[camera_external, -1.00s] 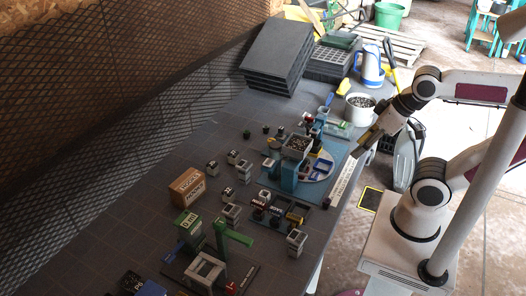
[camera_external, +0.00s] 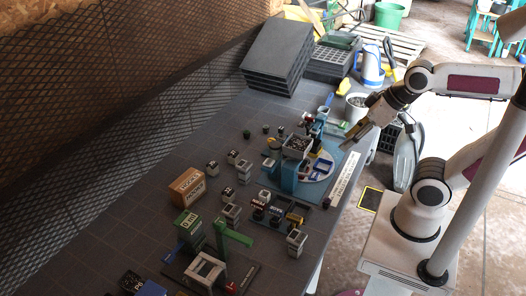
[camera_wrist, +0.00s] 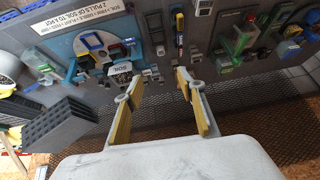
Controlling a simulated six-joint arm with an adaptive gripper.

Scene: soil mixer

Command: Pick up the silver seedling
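I cannot make out for certain which object is the silver seedling. Several small dark pots (camera_external: 266,129) stand on the far middle of the table, and small grey block-like containers (camera_external: 212,167) stand nearer; their contents are too small to tell. In the wrist view, small pots and blocks (camera_wrist: 152,74) sit just beyond the fingertips. My gripper (camera_external: 359,133) is in the air over the table's right edge, right of the soil mixer and apart from everything. In the wrist view, my gripper (camera_wrist: 160,82) has its two yellow-padded fingers wide apart with nothing between them.
The soil hopper (camera_external: 297,146) stands on a blue base mid-table. A brown box (camera_external: 188,187), a green stand (camera_external: 232,236) and dark stacked trays (camera_external: 275,60) are around it. A bucket of soil (camera_external: 356,104) is near my wrist. Mesh (camera_external: 100,120) borders the left side.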

